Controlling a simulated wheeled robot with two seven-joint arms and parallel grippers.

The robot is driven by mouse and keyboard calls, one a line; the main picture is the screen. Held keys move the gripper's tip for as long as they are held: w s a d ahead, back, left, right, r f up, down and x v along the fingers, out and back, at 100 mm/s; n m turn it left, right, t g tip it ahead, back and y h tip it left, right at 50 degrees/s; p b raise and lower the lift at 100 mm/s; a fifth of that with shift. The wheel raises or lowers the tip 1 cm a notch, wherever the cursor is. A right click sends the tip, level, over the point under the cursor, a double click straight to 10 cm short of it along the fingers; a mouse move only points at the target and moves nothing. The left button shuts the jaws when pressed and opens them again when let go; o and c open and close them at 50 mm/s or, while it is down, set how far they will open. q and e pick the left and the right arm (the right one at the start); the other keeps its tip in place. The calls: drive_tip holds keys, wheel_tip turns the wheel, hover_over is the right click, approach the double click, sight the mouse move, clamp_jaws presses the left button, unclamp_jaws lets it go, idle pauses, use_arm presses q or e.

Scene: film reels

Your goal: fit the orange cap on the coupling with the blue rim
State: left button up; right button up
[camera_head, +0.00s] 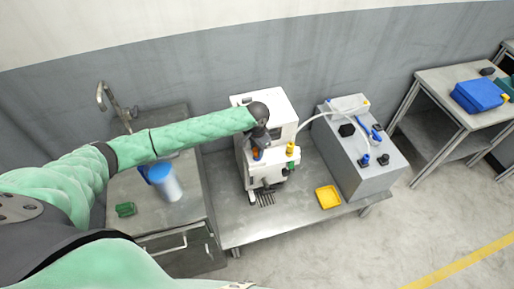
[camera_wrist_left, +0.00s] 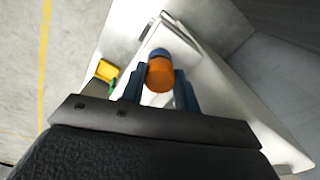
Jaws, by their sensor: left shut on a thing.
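The orange cap (camera_wrist_left: 160,76) is between the two fingers of my left gripper (camera_wrist_left: 160,88) in the left wrist view, and the gripper is shut on it. The blue rim of the coupling (camera_wrist_left: 159,53) shows directly beyond the cap, in line with it. They overlap in the picture; whether the cap is seated or just in front cannot be told. In the head view my left gripper (camera_head: 258,148) is at the front of the white machine (camera_head: 267,102), and its wrist hides part of that front. My right gripper is out of view.
A yellow-topped fitting (camera_head: 290,149) and a green one (camera_head: 290,166) sit close to the right of my gripper. A yellow tray (camera_head: 328,197) lies on the metal table (camera_head: 235,222). A grey box (camera_head: 375,172) with blue fittings and a white hose stands at right.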

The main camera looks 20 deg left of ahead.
use_arm(q)
drive_tip(key=o, duration=0.7)
drive_tip(key=shift+r, duration=0.15)
wheel_tip(320, 180, up, 5)
drive_tip(key=p, duration=0.5)
drive_tip(key=shift+r, duration=0.15)
drive_tip(key=shift+r+p, duration=0.3)
drive_tip(key=shift+r, duration=2.4)
